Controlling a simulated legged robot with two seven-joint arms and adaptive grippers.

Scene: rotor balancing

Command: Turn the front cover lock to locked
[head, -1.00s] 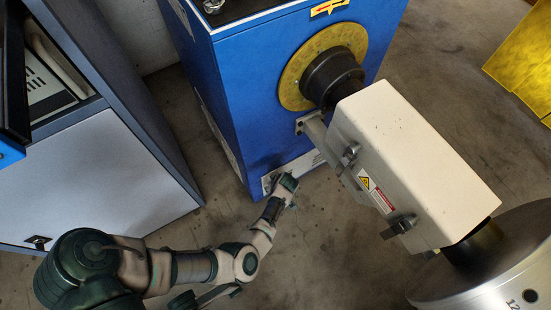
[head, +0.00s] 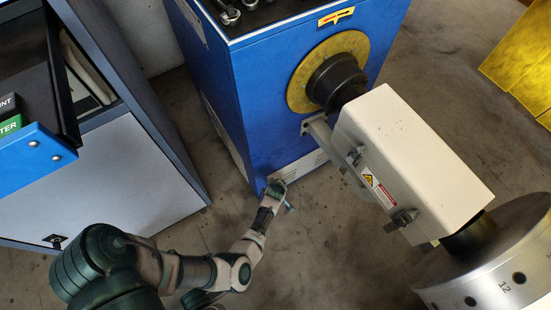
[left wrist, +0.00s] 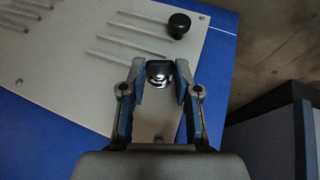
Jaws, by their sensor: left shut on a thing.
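The front cover (left wrist: 100,60) is a pale slotted panel on the blue machine; its slotted edge also shows low on the machine in the head view (head: 303,166). A black lock knob with a shiny metal collar (left wrist: 159,73) sits on the cover in the left wrist view. My left gripper (left wrist: 160,75) has its two fingers on either side of this knob and is shut on it. The knob's turn position is not clear. In the head view my left gripper (head: 276,190) is at the machine's lower front corner. My right gripper is not in view.
A second black knob (left wrist: 179,25) stands on the cover near its edge. The blue machine (head: 265,95) carries a yellow disc (head: 299,92). A white guard box (head: 410,140) and steel rotor (head: 490,270) lie to the right. A grey cabinet (head: 120,170) with a blue drawer (head: 40,160) stands left.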

